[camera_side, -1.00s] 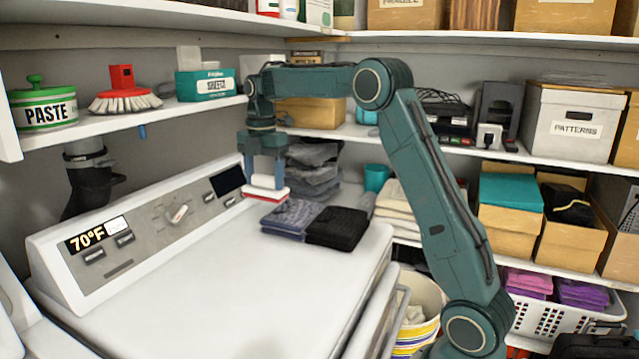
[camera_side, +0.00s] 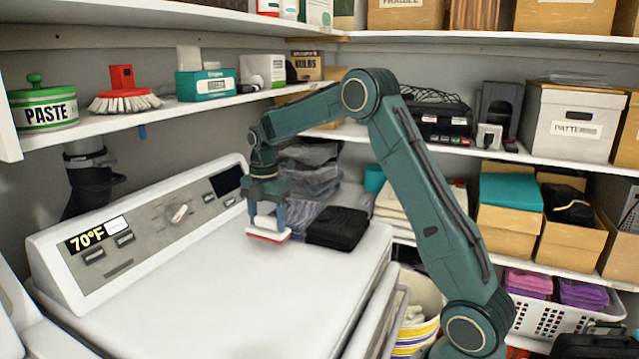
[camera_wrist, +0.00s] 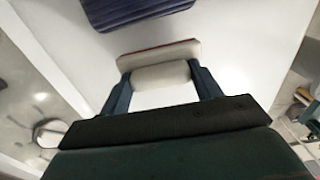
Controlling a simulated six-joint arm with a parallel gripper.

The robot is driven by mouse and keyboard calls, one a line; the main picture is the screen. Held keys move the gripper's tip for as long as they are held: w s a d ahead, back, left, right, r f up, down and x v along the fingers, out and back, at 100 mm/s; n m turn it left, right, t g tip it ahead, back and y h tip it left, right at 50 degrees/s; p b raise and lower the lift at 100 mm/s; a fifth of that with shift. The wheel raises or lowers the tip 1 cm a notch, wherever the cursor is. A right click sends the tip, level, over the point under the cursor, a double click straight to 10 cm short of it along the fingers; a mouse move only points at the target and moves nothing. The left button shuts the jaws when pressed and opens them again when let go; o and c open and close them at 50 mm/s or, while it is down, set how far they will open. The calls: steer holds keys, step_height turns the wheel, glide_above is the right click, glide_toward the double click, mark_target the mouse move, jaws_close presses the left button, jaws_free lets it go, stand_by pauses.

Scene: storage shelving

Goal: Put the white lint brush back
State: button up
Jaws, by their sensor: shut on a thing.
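The white lint brush (camera_side: 268,234), with a red edge along its flat underside, is between the fingers of my gripper (camera_side: 267,221) in the side view. The gripper points down and is shut on the brush's white handle. The brush is low over the white washer top (camera_side: 215,290), in front of the folded dark cloths; I cannot tell whether it touches the surface. In the wrist view, the brush (camera_wrist: 160,74) spans the gap between the two blue fingers (camera_wrist: 163,88), and its pale plate with a reddish edge lies beyond the handle.
A black folded cloth (camera_side: 338,228) and a blue-grey one (camera_side: 303,218) lie beside the gripper. The control panel (camera_side: 150,225) rises behind. The upper shelf (camera_side: 165,109) holds a paste tin (camera_side: 44,108), a red scrub brush (camera_side: 123,92) and boxes. The washer's front is clear.

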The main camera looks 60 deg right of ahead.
mark_target(268, 230)
steer(key=shift+f, duration=1.7)
steer(key=shift+f, duration=0.15)
steer(key=o, duration=1)
steer(key=shift+c, duration=0.2)
step_height(268, 230, up, 12)
steer(key=shift+f, duration=0.1)
steer(key=shift+r, duration=0.3)
